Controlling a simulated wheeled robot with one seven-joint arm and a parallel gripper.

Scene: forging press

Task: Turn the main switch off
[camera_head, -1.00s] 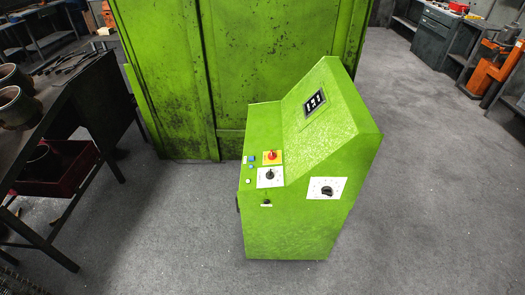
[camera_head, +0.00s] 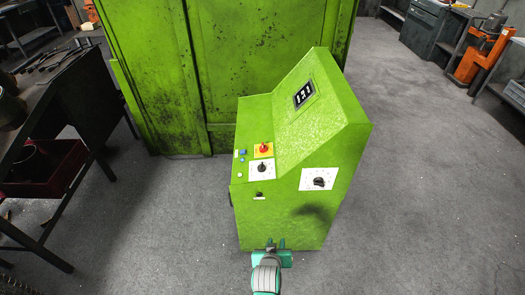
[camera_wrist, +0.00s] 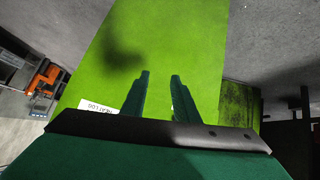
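The green control console (camera_head: 290,220) stands in the middle of the head view. A black rotary switch on a white plate (camera_head: 319,180) sits on its right-hand face. I cannot read which one is labelled main. My gripper (camera_head: 276,243) is at the console's lower front, below these controls. In the wrist view, my gripper (camera_wrist: 160,78) has its fingers apart with nothing between them, facing the green panel. A white label (camera_wrist: 98,105) is partly hidden by my gripper.
A tall green press cabinet (camera_head: 160,90) stands right behind the console. A dark table (camera_head: 60,110) with a red bin (camera_head: 45,170) is at left. Orange equipment (camera_head: 480,55) is at the far right. The grey floor right of the console is clear.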

